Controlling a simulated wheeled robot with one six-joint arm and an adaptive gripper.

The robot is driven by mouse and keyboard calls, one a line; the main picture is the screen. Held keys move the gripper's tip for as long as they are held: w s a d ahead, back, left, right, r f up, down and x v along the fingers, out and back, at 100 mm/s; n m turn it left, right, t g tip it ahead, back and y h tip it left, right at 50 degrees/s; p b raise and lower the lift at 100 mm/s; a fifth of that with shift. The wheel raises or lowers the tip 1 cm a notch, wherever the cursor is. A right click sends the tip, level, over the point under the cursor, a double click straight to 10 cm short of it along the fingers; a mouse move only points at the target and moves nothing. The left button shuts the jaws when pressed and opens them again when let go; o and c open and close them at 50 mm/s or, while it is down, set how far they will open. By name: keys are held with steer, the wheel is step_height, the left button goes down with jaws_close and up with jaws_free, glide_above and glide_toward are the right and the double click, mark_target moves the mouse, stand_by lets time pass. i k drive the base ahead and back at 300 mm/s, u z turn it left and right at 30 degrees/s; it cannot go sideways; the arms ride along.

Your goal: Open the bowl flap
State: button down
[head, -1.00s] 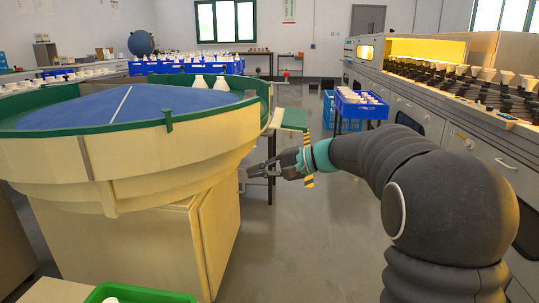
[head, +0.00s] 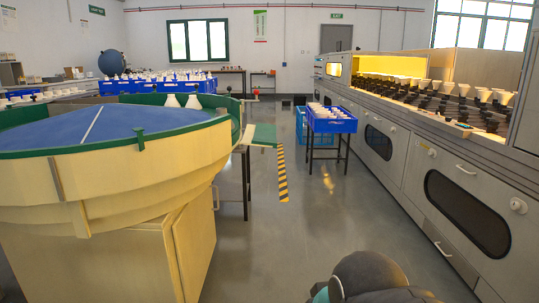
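The large round bowl (head: 105,175) stands at the left in the head view, cream-sided with a green rim and a blue sloping top. Only a dark part of my arm shows at the bottom right; my gripper is out of the picture.
A blue crate of white parts (head: 332,124) stands on a dark stand in mid-floor. A long grey machine (head: 400,150) with rows of sockets runs along the right. A yellow-black strip (head: 282,175) marks the floor.

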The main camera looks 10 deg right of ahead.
mark_target(264, 136)
steer(key=u, duration=0.1)
steer(key=k, duration=0.35)
steer(key=z, duration=0.85)
steer(key=i, duration=1.2)
steer(key=u, duration=0.4)
